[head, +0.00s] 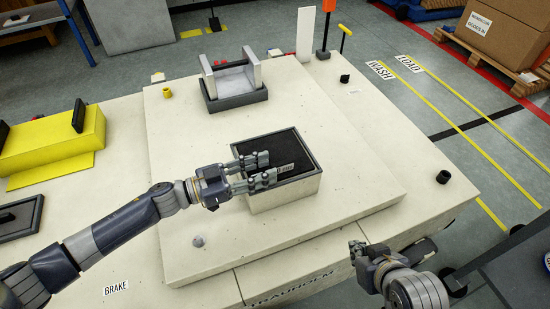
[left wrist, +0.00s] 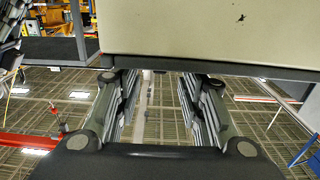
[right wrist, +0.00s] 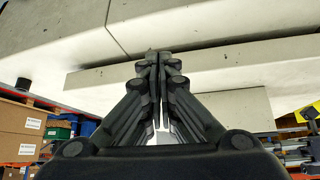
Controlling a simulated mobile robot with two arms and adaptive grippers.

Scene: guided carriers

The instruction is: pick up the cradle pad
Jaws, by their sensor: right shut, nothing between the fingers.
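I cannot tell for certain which piece is the cradle pad. A pale grey U-shaped block (head: 232,80) sits in a dark grey tray (head: 238,101) at the back of the table. A cream box (head: 287,194) with a dark rim and black inside (head: 265,151) stands nearer the middle. My left gripper (head: 272,168) is open over this box, its fingers apart with nothing seen held. In the left wrist view the cream box wall (left wrist: 215,28) fills the top, beyond the open fingers (left wrist: 160,85). My right gripper (head: 357,246) is shut and empty beside the table's front edge; its closed fingers show in the right wrist view (right wrist: 158,60).
A yellow block (head: 55,140) and a dark tray (head: 18,220) lie at the left. Small pegs stand on the raised cream plate (head: 345,195), including a yellow one (head: 167,93) and a grey knob (head: 198,240). A black cup (head: 443,177) stands near the right corner.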

